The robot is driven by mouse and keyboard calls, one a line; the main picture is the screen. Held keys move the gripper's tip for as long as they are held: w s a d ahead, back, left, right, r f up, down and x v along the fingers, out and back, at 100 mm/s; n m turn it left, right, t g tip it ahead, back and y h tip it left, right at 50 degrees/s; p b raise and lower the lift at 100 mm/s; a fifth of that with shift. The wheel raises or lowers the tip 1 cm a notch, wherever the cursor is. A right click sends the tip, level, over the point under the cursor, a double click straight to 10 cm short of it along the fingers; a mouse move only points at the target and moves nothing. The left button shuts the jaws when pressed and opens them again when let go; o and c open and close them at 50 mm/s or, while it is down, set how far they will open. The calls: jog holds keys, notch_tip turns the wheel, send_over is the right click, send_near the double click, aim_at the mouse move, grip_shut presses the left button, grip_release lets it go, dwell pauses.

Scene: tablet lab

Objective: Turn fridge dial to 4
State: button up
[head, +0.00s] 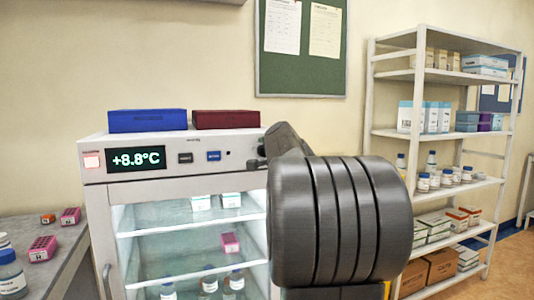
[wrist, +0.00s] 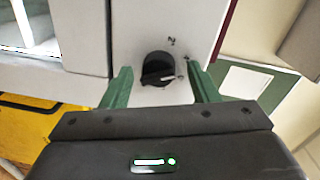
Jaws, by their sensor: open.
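The fridge (head: 175,178) stands in the head view, and its display (head: 136,159) reads +8.8°C. My arm covers the right end of its control panel there. In the wrist view the dark round dial (wrist: 158,66) sits on the pale panel. A raised grip crosses the dial, with a light edge toward its lower right. Small marks beside it are too small to read surely. My gripper (wrist: 159,72) is open, with one green finger on each side of the dial. I see gaps between the fingers and the dial; contact is not visible.
A blue box (head: 147,121) and a dark red box (head: 226,119) lie on top of the fridge. A white shelf rack (head: 440,77) with boxes and bottles stands at the right. A grey bench (head: 62,262) with small racks and a bottle is at the left.

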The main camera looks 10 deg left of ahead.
jog(key=b+v, duration=0.2)
jog(key=v, duration=1.1)
jog(key=shift+s+d, duration=0.3)
jog(key=shift+w, duration=0.1)
jog(key=p+x, duration=0.2)
jog(key=x, duration=1.1)
jog(key=shift+w+a, duration=0.25)
jog(key=shift+a, duration=0.05)
